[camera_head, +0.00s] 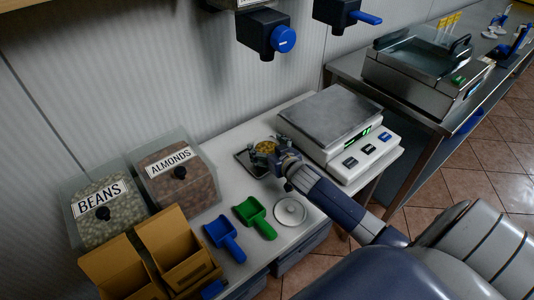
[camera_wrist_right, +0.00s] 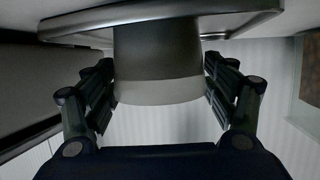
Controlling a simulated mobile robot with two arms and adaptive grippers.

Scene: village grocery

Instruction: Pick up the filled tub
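The filled tub (camera_head: 265,146) is a small round tub with yellowish contents. It stands on a small metal tray (camera_head: 243,160) on the white counter, beside the scale. My right gripper (camera_head: 266,156) reaches in low from the right and is around the tub. In the right wrist view the tub (camera_wrist_right: 157,60) is grey and tapered with a paler rim band, between the two fingers of my right gripper (camera_wrist_right: 158,75). One finger is on each side; they look open, with narrow gaps at most. The view is upside down, with the tray edge on top. My left gripper is not in view.
A scale (camera_head: 332,117) stands right of the tub. A round lid (camera_head: 290,211), a green scoop (camera_head: 254,216) and a blue scoop (camera_head: 224,238) lie in front. Bins of almonds (camera_head: 176,190) and beans (camera_head: 105,213) stand left, with cardboard boxes (camera_head: 178,250) nearer. A dispenser (camera_head: 262,35) hangs above.

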